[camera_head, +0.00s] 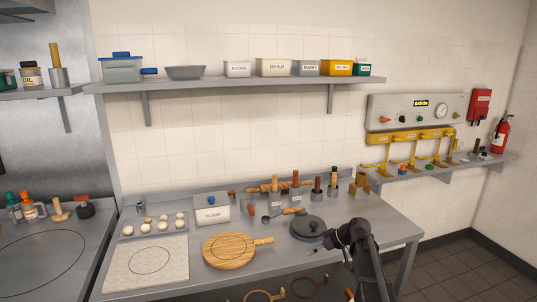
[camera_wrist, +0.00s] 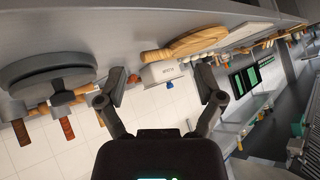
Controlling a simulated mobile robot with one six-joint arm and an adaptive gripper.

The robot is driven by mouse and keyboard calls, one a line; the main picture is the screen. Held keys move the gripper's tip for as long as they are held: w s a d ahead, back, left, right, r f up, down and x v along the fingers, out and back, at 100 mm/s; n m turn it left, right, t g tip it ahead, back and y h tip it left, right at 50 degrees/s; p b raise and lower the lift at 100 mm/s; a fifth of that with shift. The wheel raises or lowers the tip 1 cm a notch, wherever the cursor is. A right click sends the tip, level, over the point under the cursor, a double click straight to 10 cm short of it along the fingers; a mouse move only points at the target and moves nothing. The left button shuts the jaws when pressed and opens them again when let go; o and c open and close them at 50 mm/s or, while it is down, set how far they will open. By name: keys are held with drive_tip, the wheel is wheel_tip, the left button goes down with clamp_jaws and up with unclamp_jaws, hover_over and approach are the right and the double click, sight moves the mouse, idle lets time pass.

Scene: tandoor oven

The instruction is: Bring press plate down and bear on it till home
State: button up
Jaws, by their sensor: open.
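A dark grey round press (camera_head: 307,228) with a small knob on top sits on the steel counter (camera_head: 345,205), towards its right end. I take its upper disc to be the press plate; I cannot tell how far down it is. In the wrist view a stacked grey round body (camera_wrist: 48,72) at the left appears to be this press, seen tilted. My gripper (camera_head: 316,251) is just in front of the press, apart from it as far as I can tell. In the wrist view my gripper (camera_wrist: 164,90) has its fingers wide apart with nothing between them.
A round wooden board (camera_head: 229,252), a flour box (camera_head: 211,211), a tray of dough balls (camera_head: 154,228) and a patterned mat (camera_head: 146,268) lie left of the press. Holders with wooden-handled tools (camera_head: 296,190) stand behind it. A shelf (camera_head: 230,84) with tubs runs above.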

drive_tip(key=s+f+m+g+h, duration=0.1)
drive_tip(key=s+f+m+h, duration=0.2)
drive_tip(key=s, duration=1)
drive_tip(key=s+f+m+g+h, duration=0.2)
drive_tip(key=s+m+h, duration=0.3)
drive_tip(key=s, duration=0.7)
drive_tip(key=shift+s+d+f+m+g+h, duration=0.3)
drive_tip(key=shift+s+f+m+h, duration=0.1)
drive_tip(key=shift+f+m, duration=0.1)
